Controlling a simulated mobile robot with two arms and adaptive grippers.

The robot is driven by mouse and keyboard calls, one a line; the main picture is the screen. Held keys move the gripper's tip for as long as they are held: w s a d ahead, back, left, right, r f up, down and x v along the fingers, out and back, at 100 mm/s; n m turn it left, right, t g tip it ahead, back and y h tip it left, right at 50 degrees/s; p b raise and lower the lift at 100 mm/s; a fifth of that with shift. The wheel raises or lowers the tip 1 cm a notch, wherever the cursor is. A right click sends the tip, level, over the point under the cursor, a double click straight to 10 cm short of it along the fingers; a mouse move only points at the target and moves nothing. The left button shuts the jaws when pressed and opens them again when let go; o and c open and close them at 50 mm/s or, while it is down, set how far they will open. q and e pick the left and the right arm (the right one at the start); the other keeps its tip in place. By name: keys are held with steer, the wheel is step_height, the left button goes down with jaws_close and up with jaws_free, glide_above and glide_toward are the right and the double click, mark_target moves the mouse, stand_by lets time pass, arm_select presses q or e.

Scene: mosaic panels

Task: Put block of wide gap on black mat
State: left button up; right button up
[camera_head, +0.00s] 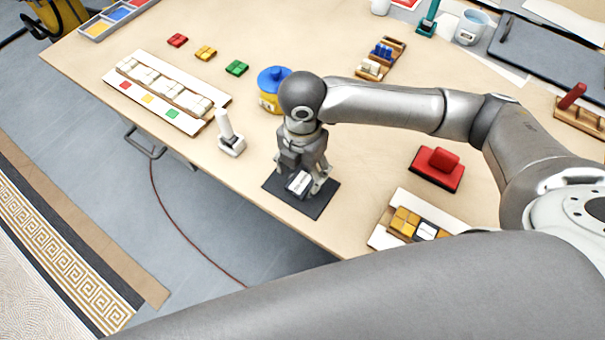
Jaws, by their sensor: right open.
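The black mat (323,201) lies near the table's front edge. My right gripper (303,183) points down over it, open. A small block with a pale top (299,183) is between or just under its fingers, low at the mat; the fingers partly hide it, and I cannot tell whether it touches the mat. A white panel (139,110) at left bears a row of white blocks with gaps and red, yellow and green marks. I cannot make out which gap the pale block belongs to. My left gripper is not in view.
A yellow jar with a blue lid (271,98) stands close behind my right gripper. A white-handled tool (229,137) stands left of the mat. A red-handled block (437,168) and a panel with yellow and white blocks (384,231) are at right. Small red, yellow and green blocks lie behind.

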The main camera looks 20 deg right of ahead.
mark_target(302, 180)
step_height(302, 180, up, 9)
steer(key=shift+b, duration=0.4)
steer(key=shift+a, duration=0.1)
